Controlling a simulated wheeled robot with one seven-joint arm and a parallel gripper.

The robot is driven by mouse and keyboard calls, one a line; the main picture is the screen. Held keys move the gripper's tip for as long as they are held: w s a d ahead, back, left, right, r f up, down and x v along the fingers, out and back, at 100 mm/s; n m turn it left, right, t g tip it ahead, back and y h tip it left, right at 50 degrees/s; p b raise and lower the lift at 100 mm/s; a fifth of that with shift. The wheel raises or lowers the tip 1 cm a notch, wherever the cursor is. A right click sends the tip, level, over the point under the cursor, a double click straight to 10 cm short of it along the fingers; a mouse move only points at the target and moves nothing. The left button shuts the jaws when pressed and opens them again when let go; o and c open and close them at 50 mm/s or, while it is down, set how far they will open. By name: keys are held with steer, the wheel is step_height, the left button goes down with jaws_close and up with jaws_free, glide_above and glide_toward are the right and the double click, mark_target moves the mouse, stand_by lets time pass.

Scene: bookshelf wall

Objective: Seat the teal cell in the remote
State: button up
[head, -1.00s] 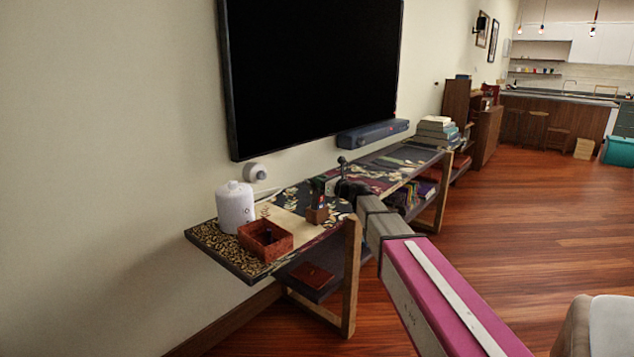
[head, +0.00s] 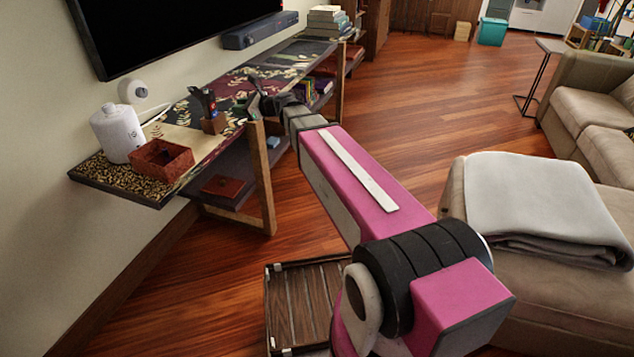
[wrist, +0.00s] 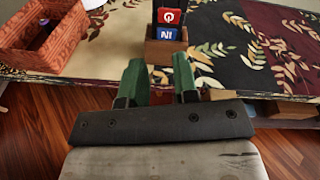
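My gripper (wrist: 160,82) shows two green fingers standing apart in the wrist view, with nothing between them. They are at the near edge of the patterned console table (wrist: 110,65), facing a small wooden holder (wrist: 160,52). In the head view my gripper (head: 256,102) is small and dark, right of the holder (head: 214,124). The holder has red and blue upright items (wrist: 168,18) in it; I cannot tell whether one is the remote. An orange-red box (head: 161,160) stands left of the holder; a small dark object (wrist: 45,22) is in it. I cannot make out the teal cell.
A white canister (head: 117,133) stands behind the box. A small light-blue thing (head: 273,142) is on the lower shelf, too small to identify. A wooden slatted crate (head: 300,300) is on the floor near my base. A sofa (head: 600,115) and a blanket-covered ottoman (head: 470,245) stand right.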

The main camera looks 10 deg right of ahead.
steer(key=s+d+f+n+g+h, duration=0.7)
steer(key=s+d+f+n+h, duration=0.7)
steer(key=s+d+f+n, duration=0.6)
steer(key=s+d+f, duration=0.3)
steer(key=d+f, duration=0.2)
steer(key=d, duration=0.1)
steer(key=shift+s+f+n+g, duration=0.15)
steer(key=shift+n+g, duration=0.25)
steer(key=shift+d, duration=0.1)
